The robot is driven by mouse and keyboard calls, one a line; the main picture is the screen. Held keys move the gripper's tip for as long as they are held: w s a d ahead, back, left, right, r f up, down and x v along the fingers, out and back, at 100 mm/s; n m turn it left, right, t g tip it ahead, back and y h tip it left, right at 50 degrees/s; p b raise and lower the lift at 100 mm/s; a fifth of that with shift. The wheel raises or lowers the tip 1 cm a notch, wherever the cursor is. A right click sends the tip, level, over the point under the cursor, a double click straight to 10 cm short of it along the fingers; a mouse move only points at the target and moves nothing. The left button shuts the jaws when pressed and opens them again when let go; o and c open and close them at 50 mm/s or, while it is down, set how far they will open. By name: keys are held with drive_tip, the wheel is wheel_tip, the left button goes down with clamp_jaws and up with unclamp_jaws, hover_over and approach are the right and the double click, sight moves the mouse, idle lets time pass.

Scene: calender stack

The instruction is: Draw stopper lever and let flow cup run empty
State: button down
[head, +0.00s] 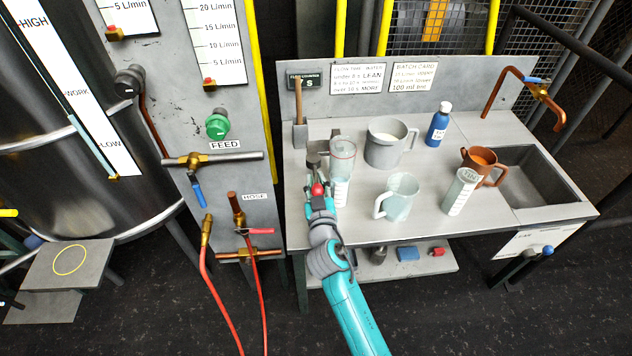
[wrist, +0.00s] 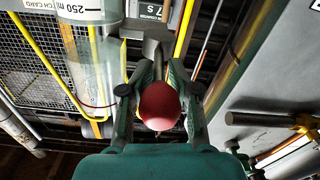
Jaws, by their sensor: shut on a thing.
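My gripper (head: 319,193) is at the left of the bench, shut on the red ball knob of the stopper lever (head: 318,188). The knob sits between my two fingers in the wrist view (wrist: 160,105). A small dark grey metal fitting (head: 316,146), which looks like part of the flow cup, stands just beyond my gripper. Its inside and outlet are hidden. A clear graduated cylinder (head: 342,160) with a red ring stands right beside it. The cylinder also shows at the upper left of the wrist view (wrist: 92,65). I cannot tell whether liquid is running.
A grey jug (head: 385,145) with pale liquid, a clear handled jug (head: 398,199), a blue bottle (head: 437,128), a labelled pale cup (head: 460,192) and a copper jug (head: 483,163) stand to the right. The sink (head: 540,180) is farther right. The counter display (head: 305,82) hangs behind.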

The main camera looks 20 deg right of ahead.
drive_tip(key=shift+s+f, duration=0.1)
drive_tip(key=shift+f, duration=0.15)
drive_tip(key=c, duration=1.1)
unclamp_jaws()
drive_tip(key=shift+c, duration=0.2)
drive_tip(key=shift+r, duration=0.15)
drive_tip(key=shift+s, duration=0.1)
drive_tip(key=s+a, duration=0.2)
drive_tip(key=s, duration=0.9)
drive_tip(key=shift+s, duration=0.3)
